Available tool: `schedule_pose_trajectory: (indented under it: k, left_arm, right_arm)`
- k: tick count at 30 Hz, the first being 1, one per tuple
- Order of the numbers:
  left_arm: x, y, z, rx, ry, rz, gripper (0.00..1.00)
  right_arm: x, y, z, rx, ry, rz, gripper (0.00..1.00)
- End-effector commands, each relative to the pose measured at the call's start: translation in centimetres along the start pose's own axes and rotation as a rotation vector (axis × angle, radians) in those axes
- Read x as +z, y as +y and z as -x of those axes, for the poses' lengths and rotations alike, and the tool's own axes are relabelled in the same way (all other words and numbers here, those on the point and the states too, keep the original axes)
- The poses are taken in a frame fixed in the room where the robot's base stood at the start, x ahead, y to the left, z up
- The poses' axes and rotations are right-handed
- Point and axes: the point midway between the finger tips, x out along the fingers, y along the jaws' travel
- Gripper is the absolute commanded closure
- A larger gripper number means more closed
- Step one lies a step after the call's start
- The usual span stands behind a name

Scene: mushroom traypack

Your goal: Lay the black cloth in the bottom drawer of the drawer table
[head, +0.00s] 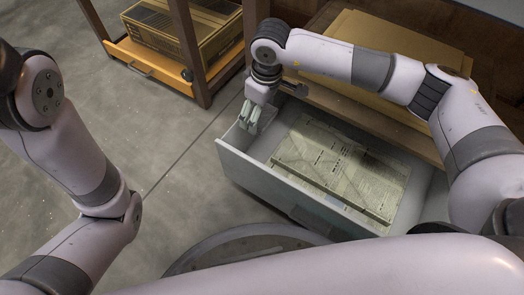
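A pale grey drawer (262,177) stands pulled out low under the wooden drawer table (372,121). A flat, printed, yellowish stack like newspaper (340,165) lies in it. My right gripper (249,118) points down at the drawer's far left corner, its fingers close to the wall there. Whether they touch the wall, or are open or shut, is too small to tell. I cannot make out a black cloth. My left arm shows at the left, but its gripper is out of view.
Flat brown cardboard (385,40) lies on the table behind my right arm. A wooden rack (190,45) with a cardboard box (185,28) on its orange lower shelf (150,66) stands at the upper left. The concrete floor left of the drawer is clear.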

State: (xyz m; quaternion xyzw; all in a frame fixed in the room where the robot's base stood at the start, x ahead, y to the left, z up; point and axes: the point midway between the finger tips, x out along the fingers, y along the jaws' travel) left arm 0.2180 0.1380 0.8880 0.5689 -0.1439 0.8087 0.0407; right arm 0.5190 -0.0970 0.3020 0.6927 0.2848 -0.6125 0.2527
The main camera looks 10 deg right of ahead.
Motion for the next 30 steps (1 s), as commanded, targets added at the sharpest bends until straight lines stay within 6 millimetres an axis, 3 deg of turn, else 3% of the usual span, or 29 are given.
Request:
schedule_pose_trajectory:
  k: [1, 12, 16, 23, 30]
  left_arm:
    - [-0.8, 0.4, 1.0, 0.004, 0.011, -0.001, 0.6]
    - [-2.7, 1.5, 6.3, 0.005, 0.014, -0.002, 0.6]
    - [-3.1, 1.7, 7.4, 0.006, 0.013, -0.002, 0.6]
    - [-3.3, 1.8, 8.1, 0.006, 0.014, -0.002, 0.6]
    - [-4.1, 2.3, 10.3, 0.006, 0.016, -0.002, 0.6]
  right_arm:
    - [0.3, -0.1, -2.4, -0.003, -0.002, -0.001, 0.5]
    - [1.5, -0.1, -12.1, -0.002, -0.001, -0.001, 0.5]
    - [1.7, -0.1, -14.1, -0.001, 0.0, 0.0, 0.5]
    - [1.9, 0.0, -15.2, -0.001, 0.0, -0.001, 0.5]
    - [2.3, -0.1, -18.7, -0.001, -0.001, 0.0, 0.5]
